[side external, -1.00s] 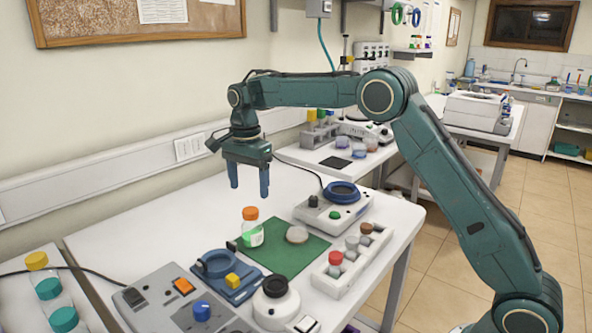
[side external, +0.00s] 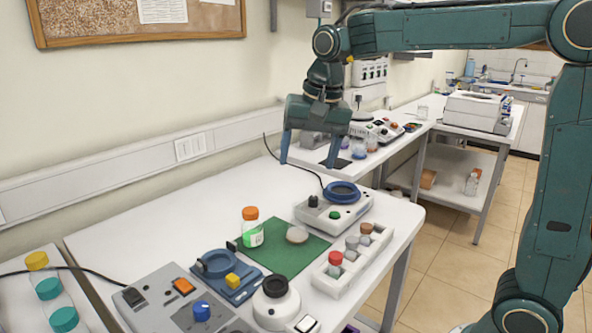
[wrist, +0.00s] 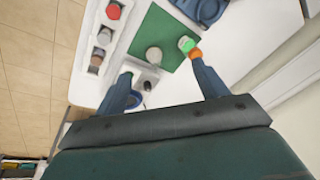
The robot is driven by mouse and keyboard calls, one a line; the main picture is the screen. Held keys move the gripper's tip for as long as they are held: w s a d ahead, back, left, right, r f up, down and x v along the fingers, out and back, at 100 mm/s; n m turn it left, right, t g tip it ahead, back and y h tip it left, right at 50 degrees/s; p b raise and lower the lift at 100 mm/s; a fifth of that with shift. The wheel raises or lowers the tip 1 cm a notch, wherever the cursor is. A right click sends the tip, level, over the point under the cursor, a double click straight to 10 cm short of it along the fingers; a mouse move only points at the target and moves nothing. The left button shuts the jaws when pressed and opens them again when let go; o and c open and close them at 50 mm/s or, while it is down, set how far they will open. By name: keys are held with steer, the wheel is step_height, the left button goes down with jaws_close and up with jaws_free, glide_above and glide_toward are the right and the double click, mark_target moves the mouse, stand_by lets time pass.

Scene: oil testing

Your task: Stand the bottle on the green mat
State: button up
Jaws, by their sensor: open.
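The bottle (side external: 251,228) has an orange cap and a green label and stands upright on the green mat (side external: 285,258), near its left corner. In the wrist view the bottle (wrist: 189,47) shows at the edge of the green mat (wrist: 150,30), close to one fingertip. My gripper (side external: 308,162) is open and empty, in the air above the far part of the table, apart from the bottle. It also shows in the wrist view (wrist: 162,78), with its two fingers spread.
A round grey lid-like piece (side external: 297,234) lies on the mat. A white device with a blue ring (side external: 341,193) stands behind it. A white rack with several capped vials (side external: 350,262) is at the right. A blue holder (side external: 226,275) stands left. The table's back left is clear.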

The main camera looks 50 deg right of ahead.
steer(key=s+f+n+t, duration=0.1)
steer(key=s+n, duration=0.3)
steer(key=s, duration=0.7)
steer(key=s+f+n+t, duration=0.2)
steer(key=s+f+n, duration=0.2)
steer(key=s, duration=0.7)
steer(key=shift+d+n, duration=0.2)
steer(key=shift+n, duration=0.2)
